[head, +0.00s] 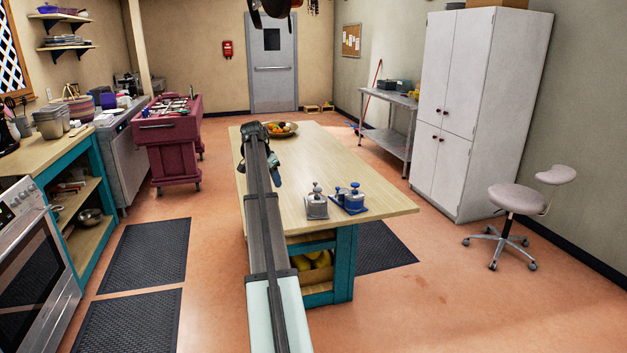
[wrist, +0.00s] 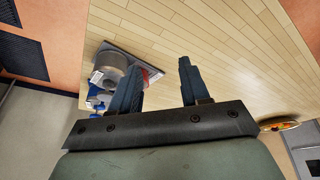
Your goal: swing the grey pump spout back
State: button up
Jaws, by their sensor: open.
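The grey pump (head: 317,206) stands upright on the near right part of the wooden island table, with a small knob and spout on top. In the head view the spout is too small to tell which way it points. A blue pump (head: 350,198) stands close on its right. My gripper (head: 276,181) is above the table, left of the grey pump and apart from it. In the wrist view my gripper (wrist: 158,70) is open, with nothing between its fingers. Grey and blue pump parts (wrist: 107,76) show left of the fingers, partly hidden by the left finger.
The island table (head: 355,165) is mostly bare. A fruit bowl (head: 281,129) sits at its far end. A stool (head: 515,198) and a white cabinet (head: 475,110) stand to the right. Dark mats (head: 147,255) lie on the floor to the left.

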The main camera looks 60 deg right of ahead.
jog(key=s+d+r+m, duration=0.3)
jog(key=s+d+r, duration=0.5)
jog(key=d+r, duration=0.15)
jog(key=shift+g, duration=0.3)
jog(key=x, duration=1.4)
jog(key=shift+w+r, duration=0.1)
jog(key=shift+c, duration=0.3)
grip_shut()
